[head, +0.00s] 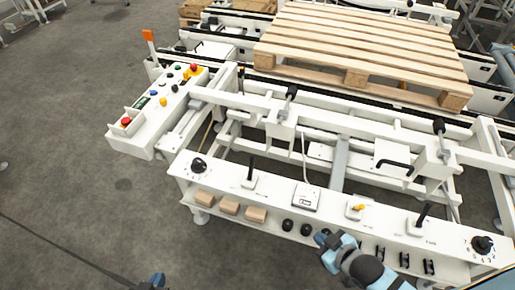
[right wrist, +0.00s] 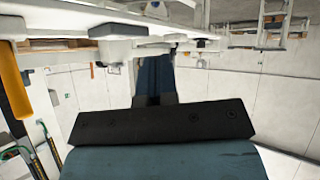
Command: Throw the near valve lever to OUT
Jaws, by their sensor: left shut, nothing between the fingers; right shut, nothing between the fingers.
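A white control rail (head: 280,195) runs across the near side of the machine. Two short black levers stand on it, one left of centre (head: 251,168) and one at the right (head: 423,214). Their labels are too small to read, so I cannot tell which is the near valve lever or which side is OUT. My right gripper (head: 328,239) is shut and empty in front of the rail, between these levers and touching neither. Its dark fingers (right wrist: 155,80) show in the right wrist view. My left gripper (head: 157,280) is shut and empty at the bottom edge, mostly cut off.
The rail also carries black dials at its left (head: 199,165) and right (head: 482,243) and a yellow switch (head: 357,208). Wooden blocks (head: 229,206) lie on the shelf below. A button box (head: 150,120) stands at left, a wooden pallet (head: 350,45) behind. Floor at left is clear.

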